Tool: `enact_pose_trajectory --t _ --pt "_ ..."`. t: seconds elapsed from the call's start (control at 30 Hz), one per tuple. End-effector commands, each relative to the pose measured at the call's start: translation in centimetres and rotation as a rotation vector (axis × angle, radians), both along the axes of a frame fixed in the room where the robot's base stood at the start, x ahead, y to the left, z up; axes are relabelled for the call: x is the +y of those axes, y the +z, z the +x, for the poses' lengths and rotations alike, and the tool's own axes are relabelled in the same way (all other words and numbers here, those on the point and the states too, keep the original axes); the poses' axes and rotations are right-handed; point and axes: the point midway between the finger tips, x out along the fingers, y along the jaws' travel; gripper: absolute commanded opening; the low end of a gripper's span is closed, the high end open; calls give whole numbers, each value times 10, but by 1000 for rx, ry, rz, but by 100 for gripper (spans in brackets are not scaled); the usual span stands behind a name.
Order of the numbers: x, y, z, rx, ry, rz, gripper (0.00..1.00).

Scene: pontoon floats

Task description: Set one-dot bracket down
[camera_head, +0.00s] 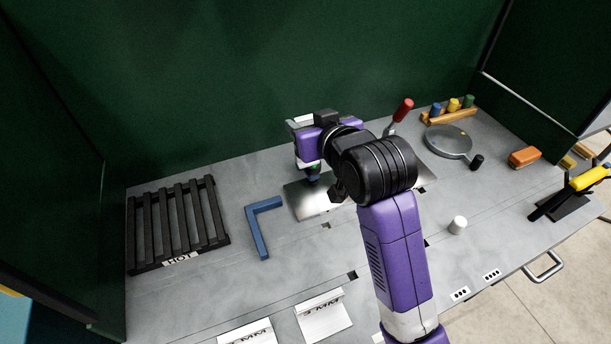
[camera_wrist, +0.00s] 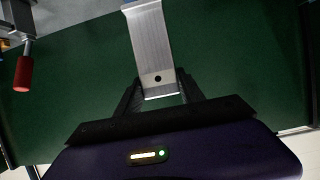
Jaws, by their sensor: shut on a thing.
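The one-dot bracket (camera_wrist: 150,45) is a flat, brushed-metal strip with one black dot near its close end. It shows in the wrist view, between the two dark fingers of my gripper (camera_wrist: 160,92), which is shut on it. In the head view my gripper (camera_head: 313,174) is low over a shiny metal plate (camera_head: 305,203) at the middle of the bench. My arm hides part of that plate, and I cannot make out the held bracket there or tell whether it touches anything.
A blue angle piece (camera_head: 262,228) and a black slatted rack (camera_head: 180,225) marked HOT lie left. White labelled pieces (camera_head: 323,315) stand in front. A green wall (camera_head: 230,80) closes the back.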

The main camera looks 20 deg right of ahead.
Motion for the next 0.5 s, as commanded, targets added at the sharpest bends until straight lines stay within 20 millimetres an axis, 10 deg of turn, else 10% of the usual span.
enact_pose_trajectory --t 0.5 --pt "0 -100 0 -1 -1 0 0"
